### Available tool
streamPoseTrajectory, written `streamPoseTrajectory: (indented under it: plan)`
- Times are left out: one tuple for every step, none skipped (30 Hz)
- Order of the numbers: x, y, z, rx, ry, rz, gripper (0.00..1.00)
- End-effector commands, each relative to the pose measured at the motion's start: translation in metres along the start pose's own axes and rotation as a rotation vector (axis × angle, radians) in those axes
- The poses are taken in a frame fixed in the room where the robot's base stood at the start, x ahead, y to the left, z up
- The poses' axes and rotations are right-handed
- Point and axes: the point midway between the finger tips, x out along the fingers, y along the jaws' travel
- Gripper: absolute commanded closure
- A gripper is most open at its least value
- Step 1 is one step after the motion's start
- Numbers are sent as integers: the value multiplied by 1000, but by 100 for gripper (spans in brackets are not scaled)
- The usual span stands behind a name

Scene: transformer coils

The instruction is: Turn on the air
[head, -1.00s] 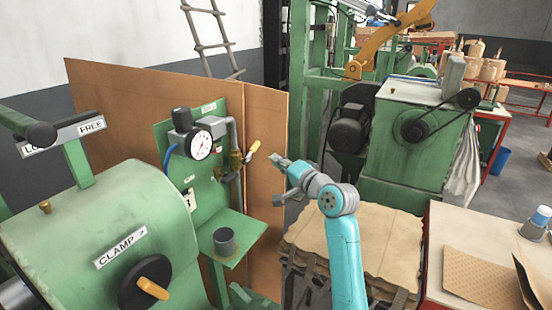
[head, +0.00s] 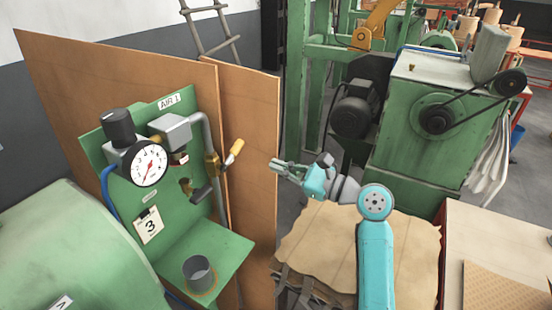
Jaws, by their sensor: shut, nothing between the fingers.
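The green air panel (head: 118,189) stands at left, with a plate marked "AIR 1" (head: 170,102) at its top. A round white gauge (head: 149,164) with a red needle is mounted on it, beside a black-knobbed regulator (head: 119,127). A valve lever with a yellow handle (head: 235,151) sits on the brass fitting of the grey pipe, tilted up and to the right. A second, dark lever (head: 203,192) sits lower on the panel. My gripper (head: 274,165) is shut and empty, to the right of the yellow handle and apart from it, pointing left.
A grey cup (head: 200,274) stands on the panel's green shelf (head: 229,252). Brown boards (head: 245,110) stand behind the panel. A green machine with belt pulleys (head: 420,130) is at right. Brown sheets (head: 335,245) are stacked under my arm. A pale table (head: 500,240) is at lower right.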

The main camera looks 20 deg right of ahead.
Motion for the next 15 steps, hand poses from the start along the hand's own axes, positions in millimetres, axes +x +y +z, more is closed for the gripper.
streamPoseTrajectory:
  plan:
    - [8, 1, 0, -1, -1, 3, 100]
    - [13, 1, 0, -1, 0, 2, 100]
    - [20, 1, 1, -2, -1, 2, 100]
    - [25, 1, 1, -2, -1, 3, 100]
    - [30, 1, 0, -2, -1, 3, 100]
    - [38, 0, 1, -3, -1, 2, 100]
    - [43, 1, 1, -3, -1, 2, 100]
    - [48, 0, 0, -2, 0, 2, 100]
    - [54, 0, 0, -2, 0, 2, 100]
    - [59, 0, 1, -3, 0, 1, 100]
    - [63, 0, 1, -4, 0, 0, 100]
    - [68, 0, 0, -3, 0, 0, 100]
    - [72, 0, 0, -3, 0, 1, 100]
    - [75, 0, 0, -3, 0, 1, 100]
    - [79, 0, 0, -3, 1, 0, 100]
